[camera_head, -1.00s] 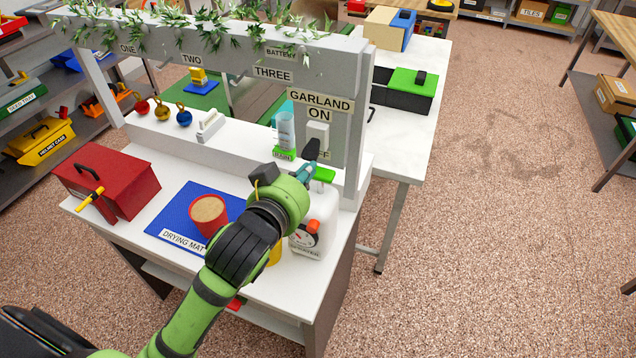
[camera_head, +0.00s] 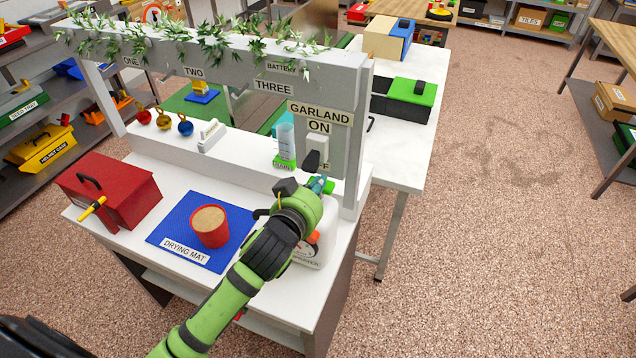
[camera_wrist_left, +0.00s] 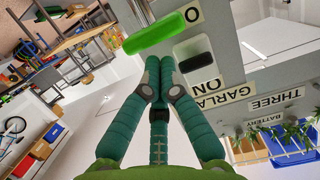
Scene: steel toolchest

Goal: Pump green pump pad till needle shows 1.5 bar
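The white sprayer bottle (camera_head: 323,240) stands at the right end of the workbench, mostly behind my left arm. Its green pump pad (camera_head: 330,187) shows only in part beside my left fingertips; it also shows as a bright green bar in the left wrist view (camera_wrist_left: 162,31). My left gripper (camera_head: 318,184) is at the pad. In the left wrist view its teal fingers (camera_wrist_left: 158,66) meet at the tips with nothing between them, just short of the pad; contact cannot be told. The gauge (camera_head: 304,250) is mostly covered by my arm, so its needle cannot be read. My right gripper is not in view.
A grey upright with a GARLAND ON/OFF switch (camera_head: 317,144) stands close behind the sprayer. A rain gauge (camera_head: 285,142) is on the ledge. A red pot (camera_head: 211,238) sits on a blue drying mat (camera_head: 180,225); a red toolbox (camera_head: 135,190) is at the left.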

